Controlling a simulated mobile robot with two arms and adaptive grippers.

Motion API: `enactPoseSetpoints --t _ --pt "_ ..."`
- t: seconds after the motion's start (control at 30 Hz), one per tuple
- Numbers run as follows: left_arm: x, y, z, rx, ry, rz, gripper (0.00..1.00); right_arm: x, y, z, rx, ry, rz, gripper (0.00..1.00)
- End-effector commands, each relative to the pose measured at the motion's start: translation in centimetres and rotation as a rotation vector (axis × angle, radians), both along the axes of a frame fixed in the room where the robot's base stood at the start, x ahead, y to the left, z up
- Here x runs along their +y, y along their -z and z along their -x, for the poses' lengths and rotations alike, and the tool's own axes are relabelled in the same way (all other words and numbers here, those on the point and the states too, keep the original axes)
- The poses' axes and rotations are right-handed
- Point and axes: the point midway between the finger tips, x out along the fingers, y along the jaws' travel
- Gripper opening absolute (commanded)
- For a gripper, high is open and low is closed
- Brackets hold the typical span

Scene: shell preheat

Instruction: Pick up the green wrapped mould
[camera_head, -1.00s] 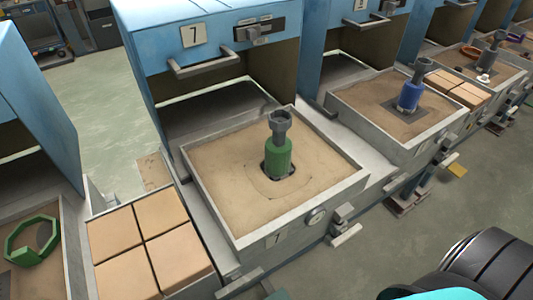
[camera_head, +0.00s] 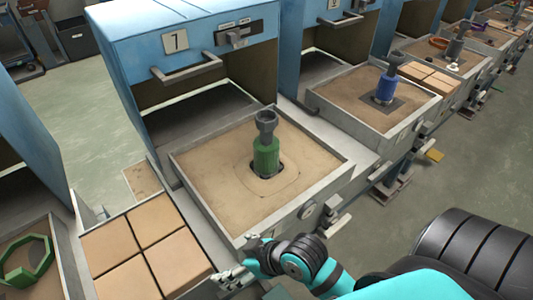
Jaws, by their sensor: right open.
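The green wrapped mould (camera_head: 266,156) stands upright in a dark hole in the sand of the tray (camera_head: 212,200) in front of the blue unit marked 7. A grey cup-shaped top sits on the green part. My right gripper (camera_head: 232,278) is low in the picture, in front of the tray's near corner, on a black and teal arm. It is open, empty and apart from the mould. My left gripper is not in the picture.
Tan blocks (camera_head: 150,236) lie left of the tray. A green ring (camera_head: 30,262) lies in another tray at far left. A blue wrapped mould (camera_head: 386,86) stands in the tray to the right.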

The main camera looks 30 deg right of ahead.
Motion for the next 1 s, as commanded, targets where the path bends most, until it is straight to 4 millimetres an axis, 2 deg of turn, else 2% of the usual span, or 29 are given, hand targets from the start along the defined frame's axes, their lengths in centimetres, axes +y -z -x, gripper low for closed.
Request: enactPoseSetpoints --t 0.1,0.3,0.4,0.47,0.5,0.57,0.6,0.67,0.7,0.77,0.8,0.9,1.0 --pt "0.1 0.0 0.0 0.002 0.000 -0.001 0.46 2.4 -2.5 -2.6 -0.156 -0.074 -0.082 1.00" --pt "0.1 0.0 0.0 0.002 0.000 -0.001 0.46 5.4 -7.6 -6.9 -0.455 -0.135 -0.229 1.00" --pt "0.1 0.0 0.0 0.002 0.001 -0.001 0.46 5.7 -11.1 -9.6 -0.645 -0.107 -0.310 1.00" --pt "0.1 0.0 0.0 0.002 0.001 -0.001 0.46 5.0 -13.4 -11.4 -0.770 -0.054 -0.353 1.00" --pt "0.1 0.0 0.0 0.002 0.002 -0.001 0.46 4.1 -14.8 -12.7 -0.852 0.002 -0.376 1.00" --pt "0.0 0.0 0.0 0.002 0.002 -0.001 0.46 2.2 -16.4 -14.6 -0.956 0.108 -0.392 1.00" --pt "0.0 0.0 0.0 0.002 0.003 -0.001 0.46 0.5 -17.2 -15.8 -1.012 0.191 -0.391 1.00" --pt "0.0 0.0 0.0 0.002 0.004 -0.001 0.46 -2.5 -17.7 -17.5 -1.075 0.334 -0.370 1.00" --pt "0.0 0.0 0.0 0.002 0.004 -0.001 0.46 -4.6 -17.6 -18.5 -1.099 0.434 -0.341 1.00" --pt "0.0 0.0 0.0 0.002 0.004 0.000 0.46 -7.9 -17.0 -19.7 -1.111 0.587 -0.282 1.00" --pt "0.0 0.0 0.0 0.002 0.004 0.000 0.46 -9.9 -16.2 -20.3 -1.102 0.684 -0.234 1.00" --pt "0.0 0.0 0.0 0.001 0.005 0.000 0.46 -14.4 -13.9 -20.9 -1.045 0.890 -0.101 1.00" --pt "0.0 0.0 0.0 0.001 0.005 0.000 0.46 -17.6 -11.8 -20.8 -0.965 1.036 0.019 1.00"
